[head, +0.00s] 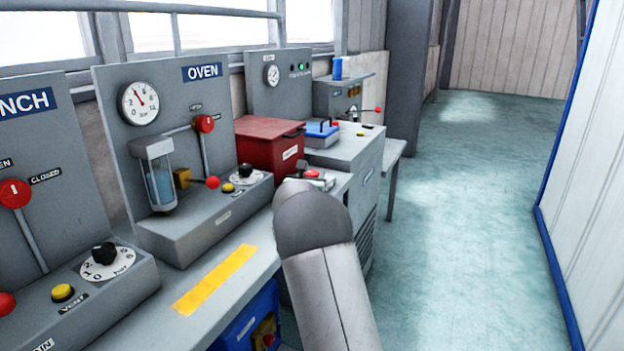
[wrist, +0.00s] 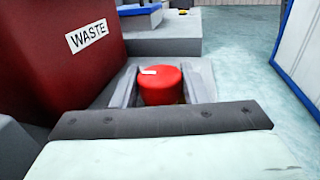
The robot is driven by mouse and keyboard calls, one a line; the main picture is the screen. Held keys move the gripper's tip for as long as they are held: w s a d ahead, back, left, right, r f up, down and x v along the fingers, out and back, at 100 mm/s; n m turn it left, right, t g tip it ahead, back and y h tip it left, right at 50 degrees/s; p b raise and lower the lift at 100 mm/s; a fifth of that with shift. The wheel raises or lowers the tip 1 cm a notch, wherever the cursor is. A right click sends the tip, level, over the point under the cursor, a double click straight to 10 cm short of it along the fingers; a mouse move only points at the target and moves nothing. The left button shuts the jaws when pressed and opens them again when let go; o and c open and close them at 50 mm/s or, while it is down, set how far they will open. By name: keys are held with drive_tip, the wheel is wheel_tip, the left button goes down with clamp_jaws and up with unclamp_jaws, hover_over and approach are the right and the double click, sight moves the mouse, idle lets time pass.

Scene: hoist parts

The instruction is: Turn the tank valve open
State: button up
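No label reading tank valve is legible. On the OVEN panel, a brass-coloured valve body (head: 182,177) with a red-knobbed lever (head: 212,182) sits beside a glass tank (head: 160,175) of blue liquid. My gripper (wrist: 168,80) is well to the right of it, beside the red waste box (wrist: 65,50). A red round-topped piece (wrist: 162,85) with a small white mark stands between my two grey fingers. It fills almost all the gap, and I cannot tell whether the fingers touch it. In the head view, my arm hides most of the gripper.
The waste box also shows in the head view (head: 262,143). A grey cabinet (head: 350,150) with a blue-topped unit stands beyond. A yellow strip (head: 215,280) lies on the bench front. A blue box (head: 245,325) is below the bench. The floor aisle (head: 470,200) is clear.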

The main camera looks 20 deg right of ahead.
drive_tip(key=o, duration=0.3)
drive_tip(key=shift+o, duration=0.2)
drive_tip(key=v, duration=1.7)
drive_tip(key=shift+s+a, duration=0.15)
drive_tip(key=shift+a, duration=0.05)
